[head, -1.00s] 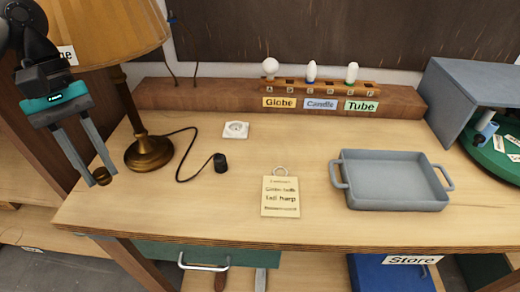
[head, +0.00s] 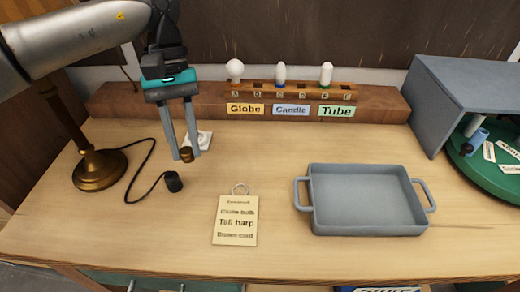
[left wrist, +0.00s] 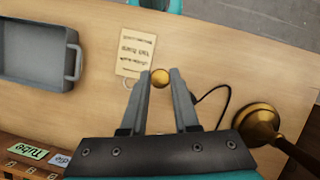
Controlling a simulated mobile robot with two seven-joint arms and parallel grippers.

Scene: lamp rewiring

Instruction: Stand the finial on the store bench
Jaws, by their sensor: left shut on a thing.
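The finial (head: 187,155) is a small round brass piece. My left gripper (head: 186,156) is shut on it and holds it above the bench, near the wall socket plate and the black plug. In the left wrist view the finial (left wrist: 160,78) sits between the two fingertips. A "Store" label (head: 388,289) shows in part at the bottom edge of the head view, below the bench front; the surface it marks is mostly out of view. My right gripper is not in view.
A grey tray (head: 368,226) stands on the bench at right, with a tag card (head: 235,220) left of it. The lamp base (head: 100,169), cord and black plug (head: 173,182) are at left. A bulb rack (head: 290,88) stands at the back. The front middle is clear.

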